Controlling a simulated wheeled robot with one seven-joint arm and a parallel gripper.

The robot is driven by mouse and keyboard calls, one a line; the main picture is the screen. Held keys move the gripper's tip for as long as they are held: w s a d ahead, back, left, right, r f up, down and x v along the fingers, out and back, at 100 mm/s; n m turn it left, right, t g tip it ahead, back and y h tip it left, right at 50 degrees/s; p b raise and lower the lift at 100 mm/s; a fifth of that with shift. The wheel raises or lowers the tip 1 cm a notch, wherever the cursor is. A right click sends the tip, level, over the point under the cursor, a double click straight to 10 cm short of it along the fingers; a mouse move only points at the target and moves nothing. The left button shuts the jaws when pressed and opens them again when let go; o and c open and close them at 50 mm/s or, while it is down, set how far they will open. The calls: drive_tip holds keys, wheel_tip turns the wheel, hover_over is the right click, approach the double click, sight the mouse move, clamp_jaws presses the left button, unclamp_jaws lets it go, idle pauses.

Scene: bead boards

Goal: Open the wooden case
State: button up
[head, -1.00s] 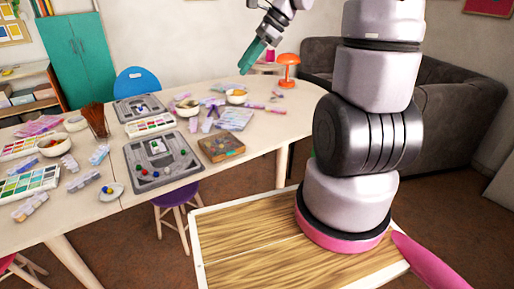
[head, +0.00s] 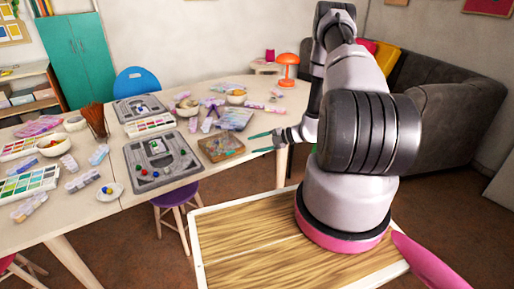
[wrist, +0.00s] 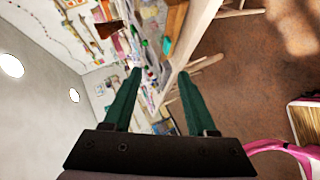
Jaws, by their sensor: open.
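The wooden case (head: 221,148) is a flat, brown, square box with colored marks on top. It lies at the near edge of the table, and its lid looks shut. My gripper (head: 252,143) is just to the right of the case in the head view, with its green fingers spread and pointing left toward it. They look apart from the case and empty. In the wrist view the two green fingers (wrist: 160,72) are wide apart with nothing between them close by. I cannot make out the case clearly there.
The cream table (head: 122,200) holds grey bead boards (head: 160,180), paint sets, bowls and bead tubes left of and behind the case. A purple stool (head: 175,196) stands below. An orange lamp (head: 288,72) stands farther back. A grey sofa (head: 450,110) is at the right.

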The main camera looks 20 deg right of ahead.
sight(230, 153)
drive_tip(key=shift+m, duration=0.4)
drive_tip(key=x, duration=0.5)
drive_tip(key=f+x, duration=0.1)
drive_tip(key=x, duration=0.5)
drive_tip(key=shift+d, duration=0.2)
clamp_jaws()
drive_tip(key=shift+w+r+m+g+h, duration=0.2)
drive_tip(key=shift+r+m+g+h, duration=0.05)
drive_tip(key=shift+r, duration=0.65)
drive_tip(key=shift+w+r+m+g+h, duration=0.15)
drive_tip(key=shift+r+m+g+h, duration=0.1)
drive_tip(key=shift+r, duration=0.65)
